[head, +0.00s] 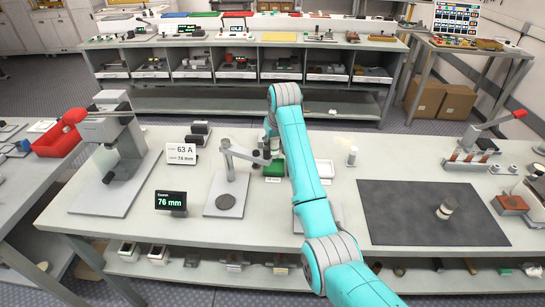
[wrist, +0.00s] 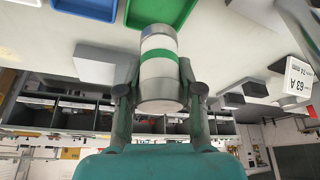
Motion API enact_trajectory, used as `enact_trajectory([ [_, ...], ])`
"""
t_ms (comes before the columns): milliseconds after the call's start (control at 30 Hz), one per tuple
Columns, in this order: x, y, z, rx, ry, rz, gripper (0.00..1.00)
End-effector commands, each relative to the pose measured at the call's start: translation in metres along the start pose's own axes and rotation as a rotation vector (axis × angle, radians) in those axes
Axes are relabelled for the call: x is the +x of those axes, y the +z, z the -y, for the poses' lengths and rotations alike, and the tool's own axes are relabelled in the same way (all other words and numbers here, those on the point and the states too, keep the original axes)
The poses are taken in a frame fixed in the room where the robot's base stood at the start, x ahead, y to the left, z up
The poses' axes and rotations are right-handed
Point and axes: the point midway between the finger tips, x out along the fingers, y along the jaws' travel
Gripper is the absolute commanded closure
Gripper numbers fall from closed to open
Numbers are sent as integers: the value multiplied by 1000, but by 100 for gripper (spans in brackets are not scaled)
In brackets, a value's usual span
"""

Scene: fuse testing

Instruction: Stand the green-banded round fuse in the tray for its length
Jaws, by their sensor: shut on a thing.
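My gripper (wrist: 160,92) is shut on the green-banded round fuse (wrist: 159,68), a white cylinder with grey metal ends and a green ring, held crosswise between the two fingers in the wrist view. A green tray (wrist: 184,14) lies just beyond the fuse's far end there, with a blue tray (wrist: 86,8) beside it. In the head view the green tray (head: 274,169) is on the table under my gripper, partly hidden by my arm. A white tray (head: 323,168) stands right of my arm. The blue tray is hidden there.
A display (head: 171,202) reads 76 mm; a card (head: 181,154) reads 63 A, 74 mm. A gauge stand (head: 230,185) is left of my arm. A pale cylinder (head: 352,156) stands behind the mat.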

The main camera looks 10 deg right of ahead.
Motion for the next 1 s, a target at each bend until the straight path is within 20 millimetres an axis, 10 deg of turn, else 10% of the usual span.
enact_trajectory([
  [467, 51, 21, 0, 0, 0, 0, 100],
  [833, 55, 22, 0, 0, 0, -3, 100],
  [867, 56, 23, 0, 0, 0, -2, 62],
  [1000, 56, 22, 0, 0, 0, -2, 39],
])
